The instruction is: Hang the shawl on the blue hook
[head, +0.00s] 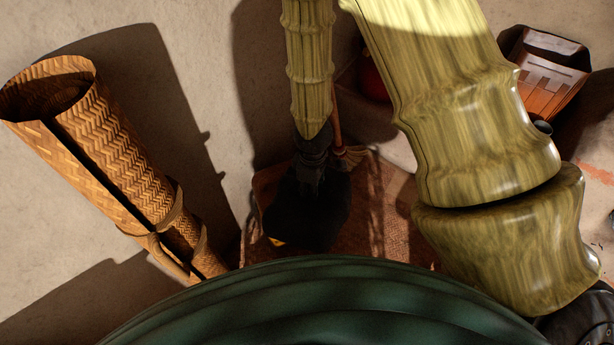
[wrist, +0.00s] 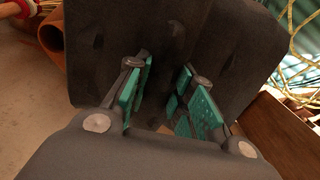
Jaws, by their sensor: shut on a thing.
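My gripper (wrist: 163,98) shows in the wrist view with its teal-padded fingers on either side of a dark grey, thick, soft-edged thing, which looks like the shawl (wrist: 150,45). The fingers are shut on it, and it spreads out beyond the fingertips with a fold at right. In the head view the dark shawl (head: 308,212) hangs as a shadowed lump below the end of my arm, above a reddish-brown floor patch; the fingers cannot be made out there. The blue hook is not seen in either view.
A rolled woven mat (head: 120,150) stands at left against the pale wall. A broom (head: 350,156) and a red pot (head: 371,78) are behind my arm. A wooden piece (head: 548,80) is at upper right. The wrist view shows a terracotta pipe (wrist: 55,38) and a brown wooden box (wrist: 275,140).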

